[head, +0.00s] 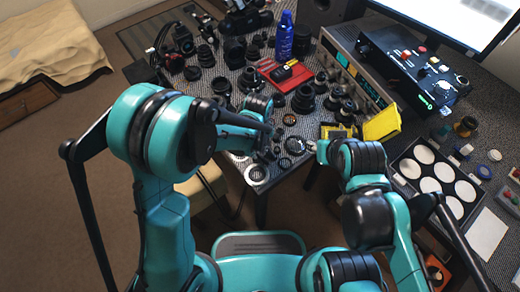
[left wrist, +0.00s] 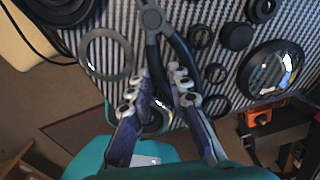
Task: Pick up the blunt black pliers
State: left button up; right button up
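The pliers (left wrist: 157,42) lie on the striped table mat in the left wrist view, with a grey metal head at the top edge and dark handles spreading down. My left gripper (left wrist: 157,84) has its two fingers apart, one on each side of the handle area. A gap shows between them, and I cannot tell whether either finger touches a handle. In the head view my left gripper (head: 266,131) is low over the table's near edge, and the pliers are hard to make out there. My right gripper (head: 318,147) is mostly hidden behind its own wrist.
Lens rings (left wrist: 106,54) and a large glass lens (left wrist: 270,69) lie close around the pliers. A red tray (head: 285,74), a blue bottle (head: 285,36), a yellow box (head: 381,124) and several lens barrels crowd the table. The table's near edge is close.

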aim_at(259, 153)
pick_arm(q)
jog(key=shift+r, duration=0.1)
grip_shut()
jog(key=shift+r, duration=0.25)
notch_tip(259, 153, up, 4)
jog(key=shift+f+p, duration=0.2)
jog(key=shift+p, duration=0.95)
jog(key=d+r+p, duration=0.3)
jog(key=d+r, duration=0.4)
jog(key=d, duration=0.4)
jog(key=shift+s+d+p, duration=0.2)
jog(key=shift+d+p, duration=0.15)
jog(key=shift+p, duration=0.05)
